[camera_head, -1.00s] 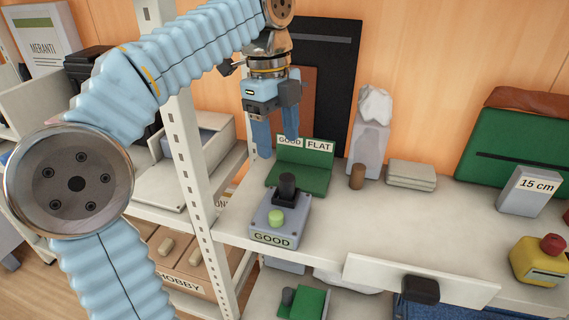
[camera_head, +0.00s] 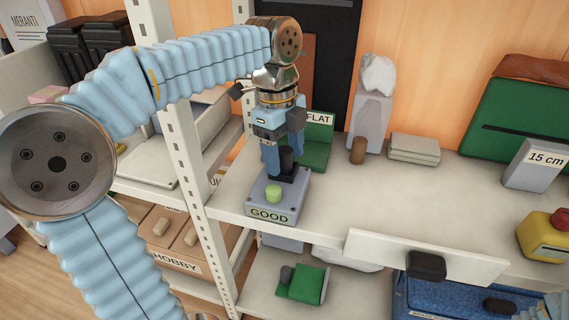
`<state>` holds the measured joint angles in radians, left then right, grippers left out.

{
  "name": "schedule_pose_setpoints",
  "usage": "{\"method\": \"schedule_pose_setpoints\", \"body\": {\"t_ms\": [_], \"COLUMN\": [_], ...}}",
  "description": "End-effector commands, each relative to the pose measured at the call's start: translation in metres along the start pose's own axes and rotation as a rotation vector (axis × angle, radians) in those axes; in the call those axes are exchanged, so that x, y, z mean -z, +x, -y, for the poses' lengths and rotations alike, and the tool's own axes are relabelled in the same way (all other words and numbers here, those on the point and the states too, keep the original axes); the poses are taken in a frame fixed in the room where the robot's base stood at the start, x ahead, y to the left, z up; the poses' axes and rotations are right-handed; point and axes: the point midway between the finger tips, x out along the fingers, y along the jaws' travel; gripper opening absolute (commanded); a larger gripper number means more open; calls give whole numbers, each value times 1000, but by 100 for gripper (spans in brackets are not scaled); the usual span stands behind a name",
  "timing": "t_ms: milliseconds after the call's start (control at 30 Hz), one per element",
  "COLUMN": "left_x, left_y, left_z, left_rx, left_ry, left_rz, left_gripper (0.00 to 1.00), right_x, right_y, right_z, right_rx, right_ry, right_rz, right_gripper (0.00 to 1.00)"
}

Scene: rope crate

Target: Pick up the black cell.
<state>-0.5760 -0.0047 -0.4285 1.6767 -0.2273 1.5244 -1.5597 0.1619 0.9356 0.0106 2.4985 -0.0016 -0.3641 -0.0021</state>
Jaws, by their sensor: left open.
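The black cell (camera_head: 286,158) is a short dark cylinder standing upright in the black holder of a grey tester box labelled GOOD (camera_head: 272,214). A green button sits on the front of the box. My left gripper (camera_head: 283,160) points down over the box, with its blue fingers open around the upper part of the cell. The near finger hides part of the cell, and I cannot tell whether either finger touches it.
A green stand with a FLAT label (camera_head: 318,140) is close behind the tester. A brown cylinder (camera_head: 358,151), a grey block and stacked pale slabs (camera_head: 414,149) stand to the right. A white shelf post (camera_head: 180,145) rises at left. The middle-right shelf top is clear.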

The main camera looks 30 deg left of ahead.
Motion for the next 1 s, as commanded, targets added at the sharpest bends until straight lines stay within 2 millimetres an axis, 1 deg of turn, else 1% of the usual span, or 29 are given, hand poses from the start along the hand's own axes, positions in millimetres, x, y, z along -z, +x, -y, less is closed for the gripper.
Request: {"method": "schedule_pose_setpoints", "body": {"t_ms": [67,233,267,600,667,1000], "left_x": [0,0,0,0,0,0], "left_y": [3,3,2,2,2,0], "left_z": [0,0,0,0,0,0], "left_rx": [0,1,1,0,0,1], "left_ry": [0,0,0,0,0,0], "left_rz": [0,0,0,0,0,0], "left_gripper": [65,65,62,10,1,0], "right_x": [0,0,0,0,0,0], "right_y": [0,0,0,0,0,0], "right_z": [0,0,0,0,0,0], "right_rx": [0,0,0,0,0,0], "right_ry": [0,0,0,0,0,0], "right_rz": [-1,-1,-1,0,0,0], "right_gripper": [43,43,43,43,43,43]}}
